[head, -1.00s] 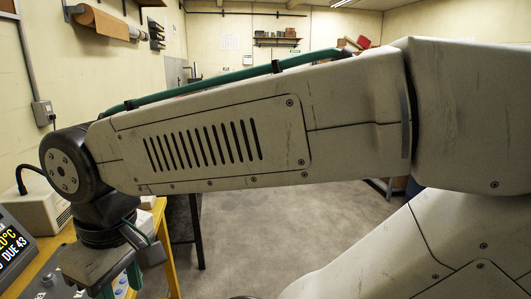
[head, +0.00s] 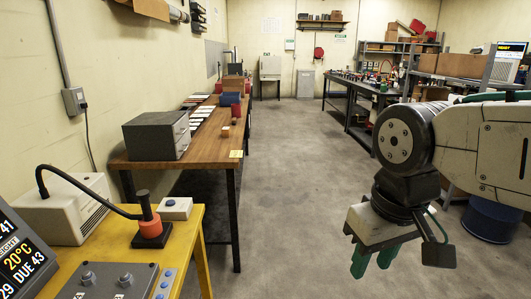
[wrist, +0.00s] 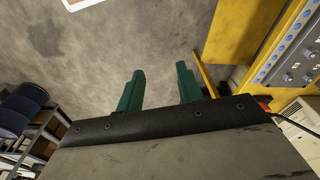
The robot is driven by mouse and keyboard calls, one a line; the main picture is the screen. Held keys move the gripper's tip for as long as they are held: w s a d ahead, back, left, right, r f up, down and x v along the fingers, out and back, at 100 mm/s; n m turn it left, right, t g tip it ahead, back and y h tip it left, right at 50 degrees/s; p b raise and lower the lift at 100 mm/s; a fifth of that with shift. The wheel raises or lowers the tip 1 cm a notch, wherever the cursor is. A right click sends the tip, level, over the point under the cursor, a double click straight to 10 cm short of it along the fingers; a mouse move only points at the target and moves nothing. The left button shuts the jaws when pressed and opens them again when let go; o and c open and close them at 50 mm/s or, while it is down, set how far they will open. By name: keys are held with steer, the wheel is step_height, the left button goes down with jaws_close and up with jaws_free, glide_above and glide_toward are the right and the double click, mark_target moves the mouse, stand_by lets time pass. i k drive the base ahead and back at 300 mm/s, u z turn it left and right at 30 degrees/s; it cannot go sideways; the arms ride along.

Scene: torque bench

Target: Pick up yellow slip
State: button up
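A small yellow slip (head: 236,153) lies at the near right corner of the wooden bench (head: 185,160) in the head view. My gripper (head: 373,264) hangs at the right of the head view, well apart from the slip and over open floor. Its two green fingers are spread with a gap between them. In the wrist view my gripper (wrist: 160,68) shows nothing between its fingers, only grey floor beyond. The slip is not clearly visible in the wrist view.
A grey drawer box (head: 155,136) and several papers stand on the wooden bench. A yellow bench (head: 190,230) with a soldering-type tool (head: 150,225) stands at the near left. The middle floor (head: 290,180) is clear. A dark bench (head: 360,100) and shelves line the right.

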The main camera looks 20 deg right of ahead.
mark_target(233, 154)
steer(key=i, duration=0.5)
steer(key=k, duration=0.5)
steer(key=z, duration=1.2)
steer(key=i, duration=1.95)
steer(key=u, duration=1.2)
steer(key=i, duration=0.7)
steer(key=u, duration=0.65)
